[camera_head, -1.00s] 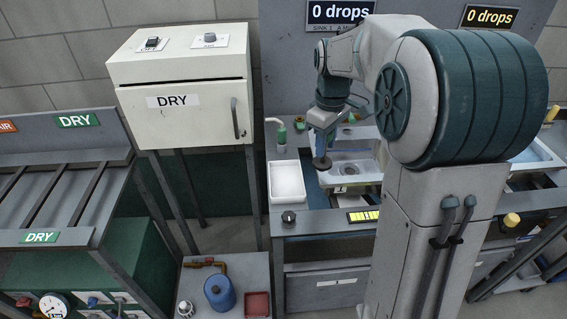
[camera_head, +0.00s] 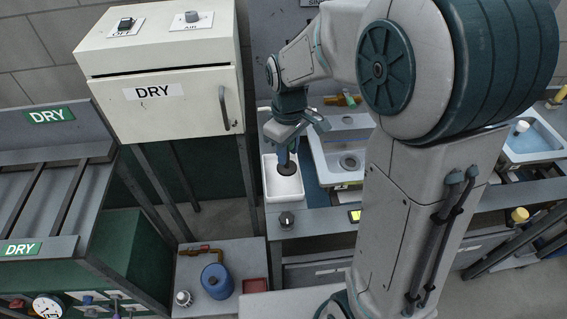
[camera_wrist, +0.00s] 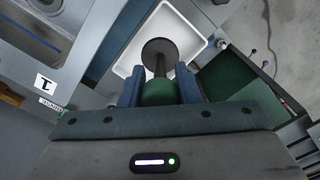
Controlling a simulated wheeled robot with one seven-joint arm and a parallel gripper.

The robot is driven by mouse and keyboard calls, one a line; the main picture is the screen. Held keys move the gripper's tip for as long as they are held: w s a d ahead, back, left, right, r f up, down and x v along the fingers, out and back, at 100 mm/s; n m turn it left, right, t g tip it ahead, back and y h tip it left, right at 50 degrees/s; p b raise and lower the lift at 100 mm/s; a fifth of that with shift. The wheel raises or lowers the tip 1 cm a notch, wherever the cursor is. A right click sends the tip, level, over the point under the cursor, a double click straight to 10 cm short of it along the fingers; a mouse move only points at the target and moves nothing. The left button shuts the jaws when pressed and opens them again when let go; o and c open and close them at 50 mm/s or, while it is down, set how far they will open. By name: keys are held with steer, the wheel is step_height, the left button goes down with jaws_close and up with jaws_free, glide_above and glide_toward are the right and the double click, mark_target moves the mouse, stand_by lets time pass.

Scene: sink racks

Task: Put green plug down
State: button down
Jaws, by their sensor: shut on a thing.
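My gripper (camera_head: 283,155) points down over the white tray (camera_head: 269,182) left of the sink. In the wrist view its two blue fingers (camera_wrist: 159,88) are closed around a green grip, which belongs to the green plug (camera_wrist: 159,94). The plug has a dark stem and a dark round disc, which also shows below the fingers in the head view (camera_head: 287,169). The disc appears over the tray, and the tray (camera_wrist: 191,18) shows behind it in the wrist view. I cannot tell whether the disc touches the tray floor.
A sink basin (camera_head: 348,163) with a drain is just right of the tray. A DRY cabinet (camera_head: 165,95) stands close on the left. A low table (camera_head: 197,258) with a blue canister (camera_head: 217,281) is below.

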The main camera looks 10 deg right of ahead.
mark_target(283, 170)
steer(key=shift+s+a+f, duration=0.45)
steer(key=shift+a, duration=0.1)
steer(key=shift+f+p, duration=0.3)
steer(key=shift+f, duration=1.7)
steer(key=shift+f, duration=0.15)
steer(key=c, duration=1.1)
jaws_free()
